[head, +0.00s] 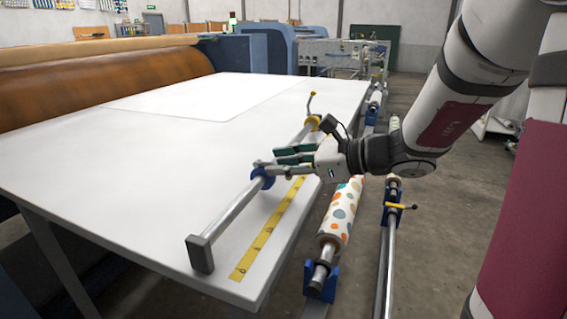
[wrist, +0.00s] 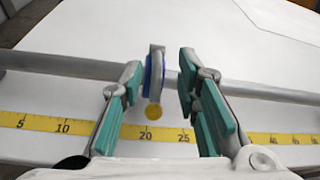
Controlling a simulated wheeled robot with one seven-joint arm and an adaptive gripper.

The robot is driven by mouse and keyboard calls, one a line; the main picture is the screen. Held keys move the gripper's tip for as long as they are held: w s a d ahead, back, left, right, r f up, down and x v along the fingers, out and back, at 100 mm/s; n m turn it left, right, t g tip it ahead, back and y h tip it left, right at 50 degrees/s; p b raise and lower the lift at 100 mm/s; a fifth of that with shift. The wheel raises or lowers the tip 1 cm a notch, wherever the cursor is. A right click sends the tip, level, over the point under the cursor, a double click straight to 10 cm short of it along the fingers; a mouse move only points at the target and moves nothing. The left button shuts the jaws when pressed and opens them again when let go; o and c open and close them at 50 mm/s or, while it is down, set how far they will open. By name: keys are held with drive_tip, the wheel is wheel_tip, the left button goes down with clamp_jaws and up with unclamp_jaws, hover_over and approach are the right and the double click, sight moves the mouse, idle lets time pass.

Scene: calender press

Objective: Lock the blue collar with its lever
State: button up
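The blue collar (head: 263,179) sits on the metal bar (head: 226,213) that runs along the table; it also shows in the wrist view (wrist: 148,76). Its lever (wrist: 157,62) is a grey piece with a round yellow knob (wrist: 153,111), seen nearly end-on, so I cannot tell how far it is tilted. My gripper (head: 271,160) is open above the bar, its green-padded fingers on either side of the collar and lever in the wrist view (wrist: 160,78). The left finger is nearer to the collar than the right; I see no clear contact. In the head view the fingers partly hide the lever.
A yellow collar (head: 313,122) with a raised lever (head: 310,103) is on the same bar farther back. A yellow measuring tape (head: 262,240) lies along the white table's edge (head: 190,293). A dotted roll (head: 341,212) lies beside the table.

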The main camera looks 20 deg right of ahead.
drive_tip(key=v, duration=1.2)
idle(0.3)
drive_tip(key=s+a+f+n+g, duration=0.3)
drive_tip(key=s+a+n+g, duration=0.4)
drive_tip(key=s+a+n, duration=0.55)
drive_tip(key=s+d+f+n+g+h, duration=0.2)
drive_tip(key=s+f+n+h, duration=0.3)
drive_tip(key=s+n+h, duration=0.65)
wheel_tip(320, 180, up, 16)
drive_tip(key=w+n+t+y+p, duration=0.1)
drive_tip(key=t+y+p, duration=0.1)
drive_tip(key=p, duration=1.2)
drive_tip(key=shift+w+n, duration=0.25)
drive_tip(key=shift+n, duration=0.05)
drive_tip(key=shift+d, duration=0.15)
